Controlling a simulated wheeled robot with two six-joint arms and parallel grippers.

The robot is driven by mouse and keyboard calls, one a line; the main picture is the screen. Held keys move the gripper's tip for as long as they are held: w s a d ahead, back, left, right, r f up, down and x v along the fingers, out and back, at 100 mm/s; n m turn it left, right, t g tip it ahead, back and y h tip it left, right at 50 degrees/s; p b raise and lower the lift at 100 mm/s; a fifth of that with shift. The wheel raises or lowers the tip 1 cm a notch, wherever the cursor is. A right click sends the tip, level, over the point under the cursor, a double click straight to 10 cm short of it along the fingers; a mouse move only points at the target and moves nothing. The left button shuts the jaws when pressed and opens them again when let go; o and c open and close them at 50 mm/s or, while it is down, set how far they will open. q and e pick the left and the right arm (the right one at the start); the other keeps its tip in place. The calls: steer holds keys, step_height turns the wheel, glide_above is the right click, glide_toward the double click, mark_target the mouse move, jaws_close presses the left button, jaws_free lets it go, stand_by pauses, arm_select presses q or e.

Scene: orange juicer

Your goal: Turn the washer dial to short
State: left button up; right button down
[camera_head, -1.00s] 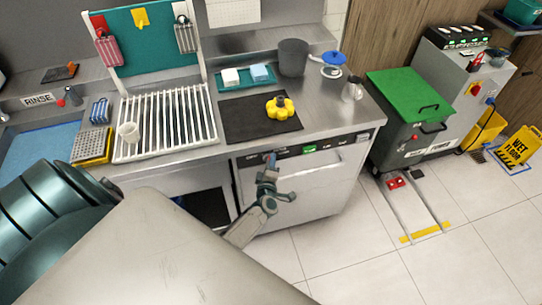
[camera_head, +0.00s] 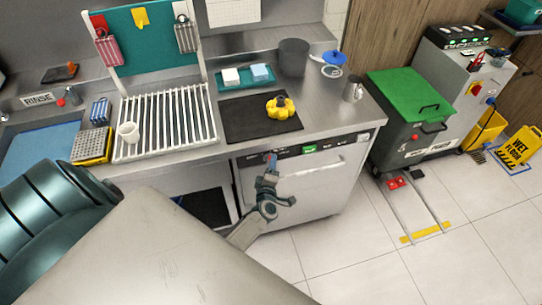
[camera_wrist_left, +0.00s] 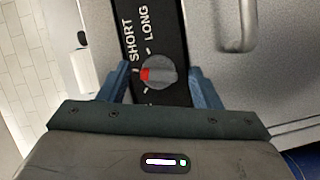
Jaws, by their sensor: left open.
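The washer (camera_head: 315,188) stands under the steel counter, with a black control strip (camera_head: 350,139) along its top edge. My left gripper (camera_head: 271,163) is at the left end of that strip and hides the dial there. In the left wrist view the round grey dial (camera_wrist_left: 159,72) lies between the two blue fingers of my open left gripper (camera_wrist_left: 162,84). A gap shows on both sides of the dial. My right gripper is not in view.
The washer's handle (camera_wrist_left: 238,25) is to the right of the strip in the wrist view. On the counter are a white rack (camera_head: 165,125), a dark mat (camera_head: 240,127) with a yellow object (camera_head: 281,106), and a grey pot (camera_head: 293,57).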

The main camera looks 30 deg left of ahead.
arm_select(q)
steer(key=f+b+v, duration=0.1)
steer(key=v, duration=0.8)
steer(key=shift+r, duration=0.45)
steer(key=s+d+f+m+g+h+b, duration=0.15)
steer(key=s+f+m, duration=0.25)
steer(key=f, duration=0.5)
steer(key=s+d+f+m+g+h+b, duration=0.1)
steer(key=s+f+m+h+b, duration=0.25)
steer(key=f, duration=0.65)
steer(key=s+d+f+m+g+h, duration=0.2)
steer(key=s+f+m, duration=0.35)
steer(key=f, duration=0.35)
steer(key=s+a+f+m+g+b, duration=0.1)
steer(key=s+f+m+g, duration=0.1)
steer(key=s+f, duration=0.4)
steer(key=s+a+f+m+g+b, duration=0.1)
steer(key=s+f+m+g, duration=0.2)
steer(key=s, duration=1)
steer(key=s+a+f+m+g+b, duration=0.1)
steer(key=s+a+f+m+g, duration=0.1)
steer(key=s+f, duration=0.7)
steer(key=shift+s+m+g+b, duration=0.4)
steer(key=shift+s+m+g, duration=0.15)
steer(key=shift+g, duration=0.5)
steer(key=shift+w+f, duration=0.1)
steer(key=shift+w, duration=0.05)
